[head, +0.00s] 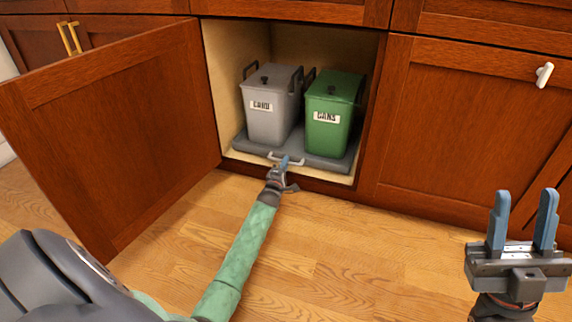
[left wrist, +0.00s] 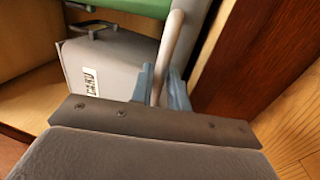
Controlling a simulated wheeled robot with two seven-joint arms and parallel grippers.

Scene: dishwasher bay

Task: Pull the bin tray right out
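The grey bin tray (head: 322,162) sits inside the open cabinet, its front close to the cabinet's front edge. It carries a grey bin (head: 266,122) labelled "LAND" or similar and a green bin (head: 328,138) labelled "CANS". A pale bar handle (head: 272,158) is on the tray's front. My left gripper (head: 284,162) is at this handle. In the left wrist view, its fingers (left wrist: 160,88) are close together on both sides of the handle bar (left wrist: 170,50), so it looks shut on it. My right gripper (head: 523,218) is open and empty, apart from the cabinets at the lower right.
The cabinet door (head: 120,130) stands wide open on the left. A closed door (head: 460,130) with a white handle (head: 544,74) is on the right. The wooden floor (head: 350,255) in front of the cabinet is clear apart from my left arm.

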